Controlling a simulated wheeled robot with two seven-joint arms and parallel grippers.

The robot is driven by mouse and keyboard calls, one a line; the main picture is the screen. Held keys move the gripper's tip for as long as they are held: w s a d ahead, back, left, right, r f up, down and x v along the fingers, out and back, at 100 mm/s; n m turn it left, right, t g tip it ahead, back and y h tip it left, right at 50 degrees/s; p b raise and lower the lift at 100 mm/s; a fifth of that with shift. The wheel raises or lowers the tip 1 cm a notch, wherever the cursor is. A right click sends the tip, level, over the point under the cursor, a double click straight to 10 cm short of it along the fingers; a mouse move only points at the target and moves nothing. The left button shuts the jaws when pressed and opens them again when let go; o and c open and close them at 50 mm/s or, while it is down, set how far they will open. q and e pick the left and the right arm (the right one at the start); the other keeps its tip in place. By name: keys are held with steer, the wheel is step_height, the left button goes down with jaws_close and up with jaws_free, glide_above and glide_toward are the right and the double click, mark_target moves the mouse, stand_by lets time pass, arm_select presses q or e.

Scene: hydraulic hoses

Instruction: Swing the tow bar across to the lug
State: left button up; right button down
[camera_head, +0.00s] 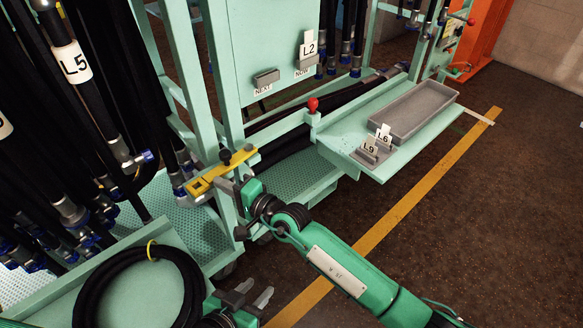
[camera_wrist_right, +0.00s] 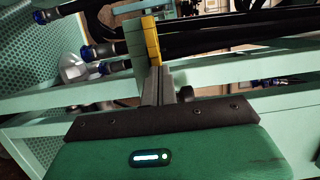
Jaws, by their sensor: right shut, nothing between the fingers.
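The yellow tow bar (camera_head: 222,171) lies at the corner of the near mint-green cart, with a black knob on top; it also shows in the right wrist view (camera_wrist_right: 151,42). My right gripper (camera_head: 226,186) is shut just below the bar, its fingers against or very close to it; contact is unclear. The fingers also show in the right wrist view (camera_wrist_right: 157,78). A mint-green bracket with a red-knobbed post (camera_head: 313,107) stands beyond the bar on the far cart; I cannot tell whether it is the lug. My left gripper (camera_head: 250,293) is open and empty at the bottom.
A coiled black hose (camera_head: 139,287) lies on the near cart's tray. Black hoses hang at left. A grey tray (camera_head: 415,110) and tags L9 and L6 sit on the far cart's shelf. The brown floor at right is clear, with a yellow stripe.

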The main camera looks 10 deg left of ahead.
arm_select(q)
steer(key=shift+s, duration=0.1)
arm_select(e)
steer(key=shift+x, duration=0.9)
arm_select(q)
steer(key=shift+d, duration=0.15)
arm_select(e)
steer(key=shift+s+a+r, duration=0.1)
steer(key=shift+r, duration=0.15)
